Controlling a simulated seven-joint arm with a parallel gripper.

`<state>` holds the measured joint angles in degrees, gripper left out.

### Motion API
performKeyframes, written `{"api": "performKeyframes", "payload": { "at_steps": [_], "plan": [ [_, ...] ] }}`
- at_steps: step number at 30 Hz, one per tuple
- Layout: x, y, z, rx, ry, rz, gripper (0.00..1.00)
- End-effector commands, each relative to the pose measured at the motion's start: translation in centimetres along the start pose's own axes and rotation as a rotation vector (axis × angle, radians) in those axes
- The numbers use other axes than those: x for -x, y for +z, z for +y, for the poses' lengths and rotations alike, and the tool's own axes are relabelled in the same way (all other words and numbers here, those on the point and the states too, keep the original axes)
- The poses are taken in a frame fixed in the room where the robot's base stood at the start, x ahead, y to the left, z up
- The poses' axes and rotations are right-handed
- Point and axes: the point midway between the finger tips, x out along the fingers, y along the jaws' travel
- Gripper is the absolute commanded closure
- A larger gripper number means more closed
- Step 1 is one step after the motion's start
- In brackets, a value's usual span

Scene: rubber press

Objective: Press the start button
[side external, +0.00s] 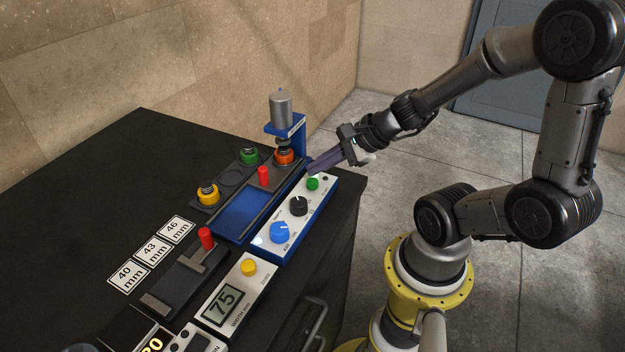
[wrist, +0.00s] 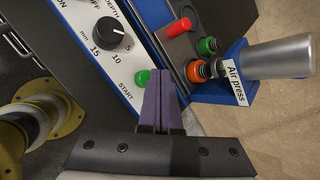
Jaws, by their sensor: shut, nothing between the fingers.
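The start button (side external: 313,184) is a small green round button at the far end of the white control panel (side external: 268,243). In the wrist view the green start button (wrist: 142,77) sits beside the printed word START. My gripper (side external: 312,168) is shut and empty, its purple fingers together. Its fingertips are close to the start button, just beyond it in the side view. In the wrist view the fingertips (wrist: 160,72) appear just right of the button. I cannot tell whether they touch anything.
The air press (side external: 281,108) with its grey cylinder stands behind the panel, close to my fingers. The panel also has a black depth knob (side external: 299,206) and a blue knob (side external: 280,232). Red, green and orange parts stand nearby. The left of the black table (side external: 90,190) is clear.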

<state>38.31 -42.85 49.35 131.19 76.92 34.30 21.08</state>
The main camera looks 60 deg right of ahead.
Motion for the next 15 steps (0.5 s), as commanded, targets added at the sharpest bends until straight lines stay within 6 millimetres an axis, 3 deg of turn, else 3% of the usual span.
{"api": "performKeyframes", "payload": {
  "at_steps": [15],
  "plan": [
    [0.76,0.59,-0.62,0.001,-0.002,-0.002,1.0]
  ]
}}
